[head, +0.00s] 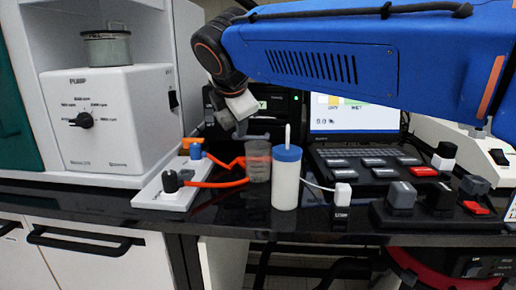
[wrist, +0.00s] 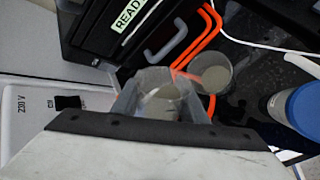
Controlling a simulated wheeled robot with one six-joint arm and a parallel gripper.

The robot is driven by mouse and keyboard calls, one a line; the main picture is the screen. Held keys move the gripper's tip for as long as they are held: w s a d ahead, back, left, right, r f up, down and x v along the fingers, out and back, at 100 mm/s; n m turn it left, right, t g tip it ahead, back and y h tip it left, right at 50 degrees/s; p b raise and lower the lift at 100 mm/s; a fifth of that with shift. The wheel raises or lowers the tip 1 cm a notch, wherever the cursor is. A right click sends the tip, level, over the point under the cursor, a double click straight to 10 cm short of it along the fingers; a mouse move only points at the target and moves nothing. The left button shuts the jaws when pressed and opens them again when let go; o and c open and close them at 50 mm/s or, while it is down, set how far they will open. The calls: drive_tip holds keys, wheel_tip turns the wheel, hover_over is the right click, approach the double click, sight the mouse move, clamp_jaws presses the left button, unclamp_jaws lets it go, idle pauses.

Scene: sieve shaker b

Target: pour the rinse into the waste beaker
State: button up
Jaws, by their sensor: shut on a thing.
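My gripper (wrist: 160,108) is shut on a clear beaker (wrist: 160,92) with a greyish content, at the middle of the wrist view. In the head view my gripper (head: 240,128) is above the counter, and I cannot clearly make out the held beaker there. A second clear beaker (wrist: 211,72), probably the waste beaker, stands on the black counter just beyond the held one, to its upper right in the wrist view. In the head view a clear beaker (head: 258,168) stands left of the white bottle. I cannot tell how far the held beaker is tilted or whether liquid is flowing.
A white bottle with a blue cap (head: 286,185) stands close right of the clear beaker; it also shows in the wrist view (wrist: 305,108). Orange tubes (head: 222,184) run beside the beaker from a white valve block (head: 172,192). A laptop (head: 355,120) and button boxes (head: 430,205) are to the right.

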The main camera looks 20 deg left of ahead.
drive_tip(key=shift+r+m+g+y, duration=0.35)
drive_tip(key=shift+m+g+y, duration=0.15)
drive_tip(key=shift+g+y, duration=0.25)
idle(0.8)
drive_tip(key=shift+w+d+f+m+g+y+p, duration=0.2)
drive_tip(key=shift+d+f+m+g+y+p, duration=0.1)
drive_tip(key=shift+f+y+p, duration=0.3)
idle(0.7)
drive_tip(key=shift+f+m+g+y, duration=0.35)
drive_tip(key=shift+m+y, duration=0.05)
drive_tip(key=shift+y, duration=0.15)
idle(0.9)
drive_tip(key=shift+r+m+g+y+p, duration=0.3)
drive_tip(key=shift+g+y+p, duration=0.1)
drive_tip(key=shift+y, duration=0.2)
idle(0.8)
drive_tip(key=shift+n+t+h, duration=0.6)
drive_tip(key=shift+t+h, duration=0.1)
drive_tip(key=shift+h, duration=0.3)
drive_tip(key=shift+a+r, duration=0.1)
